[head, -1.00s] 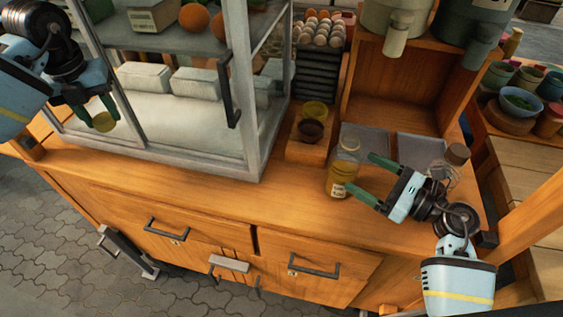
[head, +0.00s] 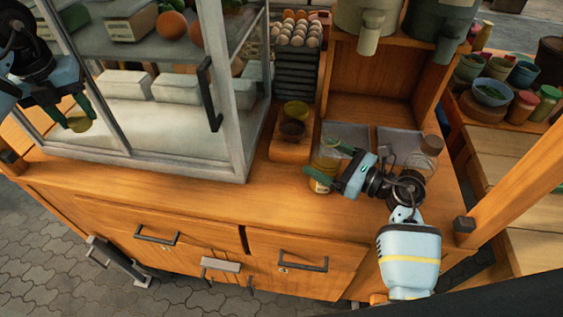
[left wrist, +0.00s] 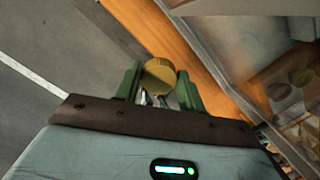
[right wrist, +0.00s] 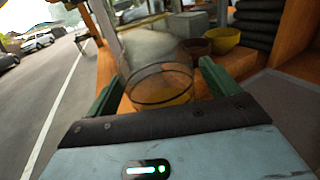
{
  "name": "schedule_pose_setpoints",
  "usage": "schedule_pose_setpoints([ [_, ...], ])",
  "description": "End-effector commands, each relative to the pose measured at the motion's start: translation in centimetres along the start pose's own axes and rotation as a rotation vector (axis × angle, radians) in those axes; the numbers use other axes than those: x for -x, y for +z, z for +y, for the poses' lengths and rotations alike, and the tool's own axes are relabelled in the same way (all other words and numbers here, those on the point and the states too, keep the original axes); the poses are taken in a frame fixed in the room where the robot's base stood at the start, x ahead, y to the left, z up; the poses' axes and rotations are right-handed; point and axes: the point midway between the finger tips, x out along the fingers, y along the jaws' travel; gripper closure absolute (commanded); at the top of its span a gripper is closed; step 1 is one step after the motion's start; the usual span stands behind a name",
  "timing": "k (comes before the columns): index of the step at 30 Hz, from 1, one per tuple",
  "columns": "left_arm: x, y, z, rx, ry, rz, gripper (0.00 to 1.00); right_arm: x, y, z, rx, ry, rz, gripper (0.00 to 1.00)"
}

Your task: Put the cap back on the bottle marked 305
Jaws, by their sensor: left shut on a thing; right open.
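The open glass bottle (head: 323,168) stands upright near the counter's front edge, with yellowish contents and a pale label (head: 320,185) too small to read. I cannot tell whether the fingers touch the glass. My left gripper (head: 72,110) is shut on a round yellow cap (head: 79,122), held in front of the glass cabinet, far left of the bottle. The cap also shows between the left wrist view's fingers (left wrist: 159,76).
A glass-fronted cabinet (head: 180,150) stands on the counter (head: 230,200) between my grippers. Behind the bottle are a wooden block (head: 285,148) with small bowls and grey trays (head: 398,143).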

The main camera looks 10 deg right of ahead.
Motion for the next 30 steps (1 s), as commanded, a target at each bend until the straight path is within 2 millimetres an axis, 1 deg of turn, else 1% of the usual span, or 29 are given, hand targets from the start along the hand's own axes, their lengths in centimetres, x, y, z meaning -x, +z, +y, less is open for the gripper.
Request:
schedule_pose_setpoints([
  [4, -0.04, -0.01, -0.01, 0.0, 0.0, 0.001, 0.81, 0.04, -0.02, -0.01, 0.0, 0.0, 0.0, 0.13],
  [5, -0.04, -0.01, -0.01, 0.0, 0.0, 0.001, 0.81, 0.04, -0.01, -0.01, 0.0, 0.0, 0.0, 0.14],
  [15, -0.03, -0.01, -0.01, 0.0, 0.0, 0.0, 0.81, 0.06, -0.01, -0.01, 0.0, 0.0, 0.0, 0.58],
  [17, -0.03, -0.01, -0.01, 0.0, 0.0, 0.0, 0.81, 0.06, -0.01, -0.01, 0.0, 0.0, 0.0, 0.66],
  [18, -0.03, -0.01, -0.01, 0.0, 0.0, 0.0, 0.81, 0.05, 0.08, -0.02, 0.001, 0.0, -0.002, 0.69],
  [26, -0.03, 0.0, -0.01, 0.0, 0.0, 0.0, 0.81, 0.06, 0.21, -0.03, 0.002, 0.0, -0.001, 0.69],
  [30, -0.08, -0.01, -0.01, 0.0, 0.0, 0.001, 0.81, 0.1, 0.9, -0.09, 0.005, -0.001, -0.001, 0.69],
])
